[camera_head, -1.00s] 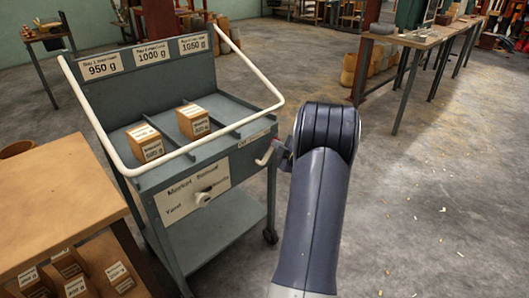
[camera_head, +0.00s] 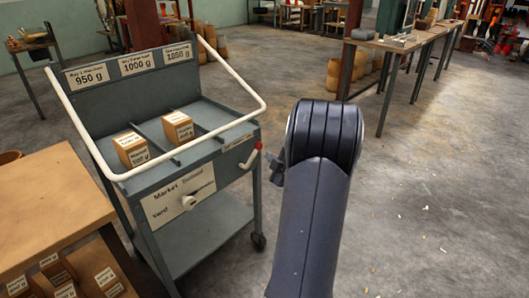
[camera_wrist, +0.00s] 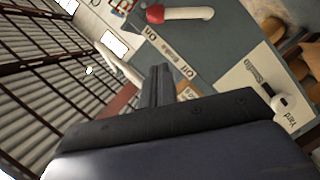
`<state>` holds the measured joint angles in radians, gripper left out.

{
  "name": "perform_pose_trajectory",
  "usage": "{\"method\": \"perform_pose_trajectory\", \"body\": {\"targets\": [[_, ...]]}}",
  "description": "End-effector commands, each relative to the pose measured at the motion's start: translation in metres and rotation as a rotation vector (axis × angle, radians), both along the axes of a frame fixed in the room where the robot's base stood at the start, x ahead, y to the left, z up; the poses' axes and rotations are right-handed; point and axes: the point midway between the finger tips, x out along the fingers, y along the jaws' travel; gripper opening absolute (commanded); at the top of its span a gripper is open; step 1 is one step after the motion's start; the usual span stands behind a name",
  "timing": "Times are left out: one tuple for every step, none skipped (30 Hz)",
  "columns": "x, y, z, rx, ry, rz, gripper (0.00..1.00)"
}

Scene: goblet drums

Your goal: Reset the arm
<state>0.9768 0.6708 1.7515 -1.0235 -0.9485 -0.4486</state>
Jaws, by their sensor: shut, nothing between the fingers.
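My gripper (camera_wrist: 158,88) shows in the wrist view with its fingers together and nothing between them. In the head view only a small part of it (camera_head: 275,168) shows at the left of my dark arm, which hides the rest. The gripper is just right of the grey cart (camera_head: 152,180), apart from its white lever with a red end (camera_head: 251,157). In the wrist view the lever (camera_wrist: 180,13) lies beyond the fingertips, its red end nearest the "On" mark of the brake label.
The cart carries two labelled wooden blocks (camera_head: 131,149) (camera_head: 178,127) and a white rail. A wooden table (camera_head: 45,205) with several blocks below stands at the left front. A long workbench (camera_head: 410,42) is at the back right.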

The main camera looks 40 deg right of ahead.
Motion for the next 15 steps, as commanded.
{"method": "perform_pose_trajectory", "body": {"targets": [[-0.007, 0.000, 0.002, 0.000, 0.000, -0.002, 0.00], [-0.010, 0.001, 0.002, 0.000, 0.001, -0.002, 0.00], [-0.014, 0.002, 0.003, 0.000, 0.002, -0.001, 0.00], [-0.016, 0.002, 0.003, 0.000, 0.001, 0.000, 0.00], [-0.017, 0.003, 0.004, 0.000, 0.001, -0.001, 0.00], [-0.019, 0.003, 0.004, 0.000, 0.000, 0.000, 0.00], [-0.019, 0.003, 0.004, 0.000, 0.000, 0.000, 0.00], [-0.020, 0.003, 0.004, 0.000, 0.000, 0.000, 0.00], [-0.020, 0.004, 0.004, 0.000, 0.000, 0.000, 0.00], [-0.020, 0.004, 0.004, 0.000, 0.000, 0.000, 0.00], [-0.020, 0.004, 0.004, 0.000, 0.000, 0.000, 0.00], [-0.020, 0.004, 0.004, 0.000, 0.000, 0.000, 0.00], [-0.020, 0.004, 0.004, 0.000, 0.000, 0.000, 0.00], [-0.020, 0.004, 0.004, 0.000, 0.000, 0.000, 0.00], [-0.020, 0.003, 0.004, 0.000, 0.000, 0.000, 0.00]]}}
